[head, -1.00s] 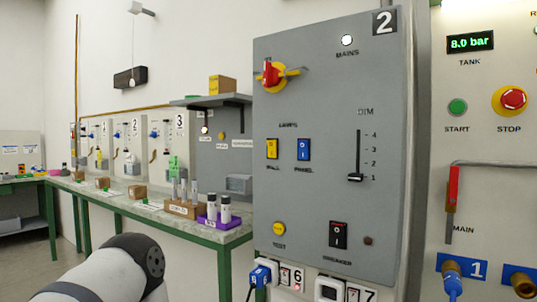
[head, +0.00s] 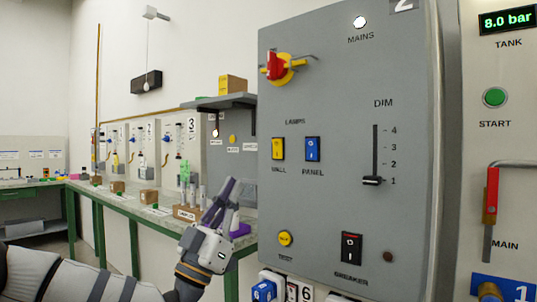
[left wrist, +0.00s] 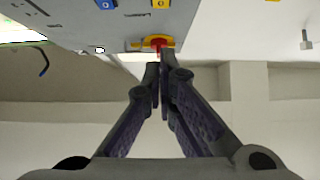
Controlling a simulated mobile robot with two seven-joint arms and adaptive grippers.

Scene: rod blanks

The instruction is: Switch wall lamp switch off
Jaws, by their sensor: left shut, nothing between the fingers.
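The wall lamp switch (head: 278,148) is a yellow rocker on the grey panel (head: 350,90), under the word LAMPS and above the label WALL. A yellow switch, apparently the same one, shows at the top edge of the left wrist view (left wrist: 160,3). The blue PANEL switch (head: 312,148) is just to its right. My left gripper (head: 228,187) is shut and empty, left of the panel and lower than the switch, with fingers pointing up. Its closed fingertips also show in the left wrist view (left wrist: 159,72). It appears apart from the switch. My right gripper is not in view.
A red rotary handle (head: 274,66) on a yellow base sticks out above the switch. A dim slider (head: 373,181) and a breaker (head: 351,247) are on the panel. A workbench (head: 133,203) with rod blanks and boxes runs behind the left gripper.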

